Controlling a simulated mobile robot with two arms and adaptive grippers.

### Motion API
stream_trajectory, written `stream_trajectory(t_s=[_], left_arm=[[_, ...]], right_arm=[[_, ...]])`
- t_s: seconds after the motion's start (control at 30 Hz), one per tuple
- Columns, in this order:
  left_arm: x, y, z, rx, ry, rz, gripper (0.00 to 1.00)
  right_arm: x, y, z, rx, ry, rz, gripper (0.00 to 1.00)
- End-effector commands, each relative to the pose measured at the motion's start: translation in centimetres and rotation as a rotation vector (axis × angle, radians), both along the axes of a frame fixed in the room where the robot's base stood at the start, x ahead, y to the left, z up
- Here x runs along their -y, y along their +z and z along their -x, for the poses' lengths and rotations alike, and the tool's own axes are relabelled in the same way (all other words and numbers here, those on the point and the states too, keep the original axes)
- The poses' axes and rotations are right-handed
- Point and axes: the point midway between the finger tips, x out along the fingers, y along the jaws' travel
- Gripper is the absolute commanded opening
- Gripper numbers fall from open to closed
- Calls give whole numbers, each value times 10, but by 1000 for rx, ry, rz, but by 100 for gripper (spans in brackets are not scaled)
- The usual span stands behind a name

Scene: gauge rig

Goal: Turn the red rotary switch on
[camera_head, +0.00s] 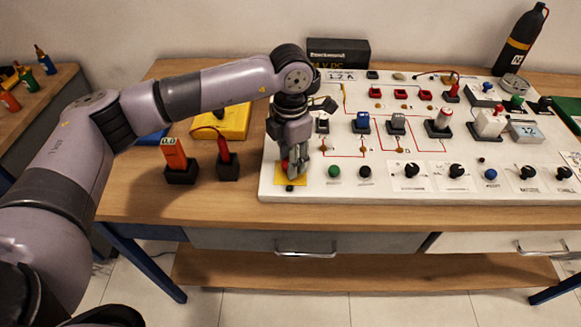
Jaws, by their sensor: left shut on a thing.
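A small red switch knob (285,165) sits on a yellow square plate (291,181) at the front left corner of the white panel (330,190). My left gripper (293,172) points straight down over the yellow plate, with its fingers closed around the red knob. The fingers hide most of the knob, so its turned position cannot be read. My right gripper is not in view.
Left of the panel stand an orange meter (174,154) and a red-handled tool (223,148) in black holders, near a yellow case (236,122). Several buttons and black knobs line the panel's front edge. A dark bottle (520,42) stands at the back right.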

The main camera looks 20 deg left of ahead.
Motion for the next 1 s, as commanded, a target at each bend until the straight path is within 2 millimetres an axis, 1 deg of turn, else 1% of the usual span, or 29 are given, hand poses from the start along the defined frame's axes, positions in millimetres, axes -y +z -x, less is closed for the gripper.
stream_trajectory(t_s=[0.03,0.2,0.4,0.7,1.0], left_arm=[[0,-5,-1,4,-45,1,6],[0,-4,-1,4,-204,1,6],[0,-3,-1,4,-372,1,6],[0,-1,0,2,-545,1,6],[0,0,0,1,-615,0,6]], right_arm=[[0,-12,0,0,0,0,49],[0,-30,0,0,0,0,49],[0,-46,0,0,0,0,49],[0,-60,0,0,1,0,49],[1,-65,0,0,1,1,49]])
